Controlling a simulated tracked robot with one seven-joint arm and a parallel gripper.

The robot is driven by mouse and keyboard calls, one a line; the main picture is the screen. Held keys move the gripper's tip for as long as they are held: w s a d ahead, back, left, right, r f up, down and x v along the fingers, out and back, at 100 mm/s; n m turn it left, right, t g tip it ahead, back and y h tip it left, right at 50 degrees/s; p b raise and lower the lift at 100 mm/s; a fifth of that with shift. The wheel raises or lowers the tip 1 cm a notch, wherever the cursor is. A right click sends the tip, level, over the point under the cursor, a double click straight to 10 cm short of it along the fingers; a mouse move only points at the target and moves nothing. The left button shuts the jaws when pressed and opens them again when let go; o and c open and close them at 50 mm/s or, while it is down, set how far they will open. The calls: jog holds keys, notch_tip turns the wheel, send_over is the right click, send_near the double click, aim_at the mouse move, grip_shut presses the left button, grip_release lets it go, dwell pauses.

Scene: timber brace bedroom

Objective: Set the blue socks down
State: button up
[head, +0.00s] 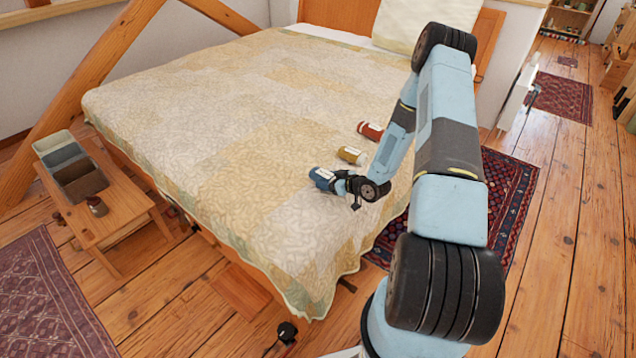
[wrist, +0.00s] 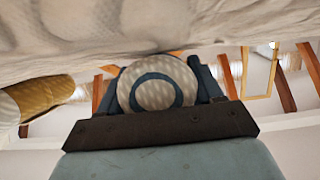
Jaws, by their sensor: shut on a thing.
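The blue socks (head: 321,178) are a rolled bundle with a pale band, at the right part of the bed's quilt. My gripper (head: 342,183) is shut on them from the right, with the arm reaching low over the bed's right side. In the wrist view the socks (wrist: 158,85) show end-on between the fingers, as a round pale end with a blue ring. The quilt fills the top of that view, right against the roll. I cannot tell whether the socks rest on it or hang just above it.
A mustard roll (head: 351,155) and a red roll (head: 371,131) lie on the quilt (head: 210,120) just beyond the socks. The quilt to the left is clear. A wooden bench (head: 112,222) at left holds three open bins (head: 80,182) and a small dark brown item (head: 97,206).

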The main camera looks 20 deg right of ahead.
jog(key=shift+f, duration=0.15)
jog(key=o, duration=1.1)
jog(key=shift+c, duration=0.2)
jog(key=shift+s, duration=0.1)
